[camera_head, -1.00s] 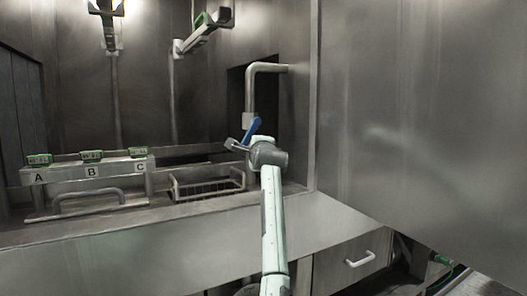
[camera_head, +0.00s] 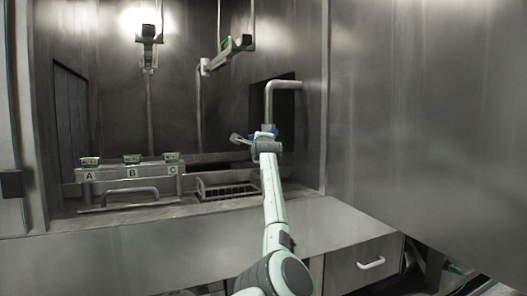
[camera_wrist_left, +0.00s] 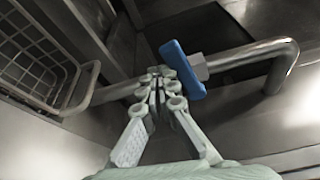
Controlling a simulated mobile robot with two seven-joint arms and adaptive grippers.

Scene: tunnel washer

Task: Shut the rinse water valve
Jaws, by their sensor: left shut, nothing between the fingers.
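The valve's blue handle (camera_wrist_left: 183,70) is on a grey metal pipe (camera_wrist_left: 245,60) in the left wrist view. It lies just right of my left gripper (camera_wrist_left: 160,78), whose fingers are shut and empty. The fingertips are close beside the handle; I cannot tell whether they touch it. In the head view my left gripper (camera_head: 266,135) is in front of the bent pipe (camera_head: 270,100) and hides most of the handle, so only a bit of blue (camera_head: 275,130) shows. My right gripper is not in view.
A wire basket (camera_head: 228,191) is left of the pipe, and also shows in the left wrist view (camera_wrist_left: 40,60). A rail with green-topped units marked A, B and C (camera_head: 130,172) stands further left. A large metal wall (camera_head: 420,120) closes off the right side.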

